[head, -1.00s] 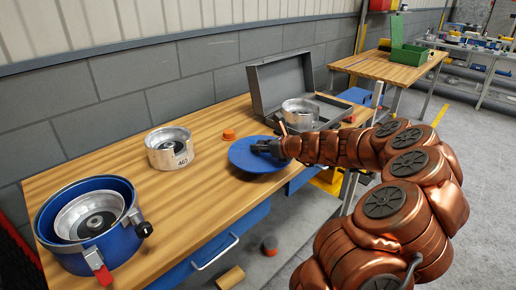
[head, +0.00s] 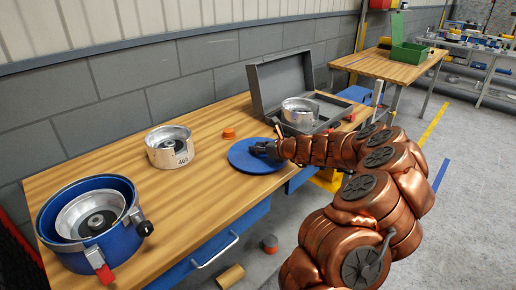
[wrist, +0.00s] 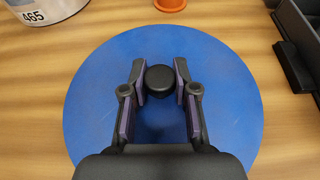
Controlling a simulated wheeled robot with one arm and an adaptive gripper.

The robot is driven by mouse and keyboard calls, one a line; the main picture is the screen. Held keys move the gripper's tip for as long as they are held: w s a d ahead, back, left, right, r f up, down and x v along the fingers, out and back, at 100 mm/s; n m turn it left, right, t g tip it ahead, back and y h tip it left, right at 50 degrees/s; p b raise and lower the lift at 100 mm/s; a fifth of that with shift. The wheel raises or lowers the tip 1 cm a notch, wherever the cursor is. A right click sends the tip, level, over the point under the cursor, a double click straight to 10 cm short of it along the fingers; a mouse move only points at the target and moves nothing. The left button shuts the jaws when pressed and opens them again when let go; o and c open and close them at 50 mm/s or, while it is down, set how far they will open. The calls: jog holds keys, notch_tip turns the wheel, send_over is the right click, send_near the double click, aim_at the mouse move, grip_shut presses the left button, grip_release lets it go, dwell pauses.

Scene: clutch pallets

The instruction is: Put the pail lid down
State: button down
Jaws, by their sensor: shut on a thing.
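The pail lid (head: 246,163) is a round blue disc with a black knob (wrist: 160,79) at its centre. My gripper (head: 264,150) reaches in from the right and is shut on the knob. In the wrist view, the two fingers of my gripper (wrist: 160,84) stand on either side of the knob, and the lid (wrist: 95,110) spreads out level beneath them. The lid is at or very close above the wooden table top; I cannot tell whether it touches. The blue pail (head: 118,243) stands uncovered at the table's left end, with a metal part (head: 72,218) inside.
A metal housing marked 465 (head: 168,158) and an orange cap (head: 229,132) stand behind the lid. An open grey case (head: 262,103) holding another metal housing (head: 300,110) is at the back right. Bare table (head: 200,205) lies between the lid and the pail.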

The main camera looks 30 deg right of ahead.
jog(key=shift+f, duration=0.1)
jog(key=c, duration=0.9)
grip_release()
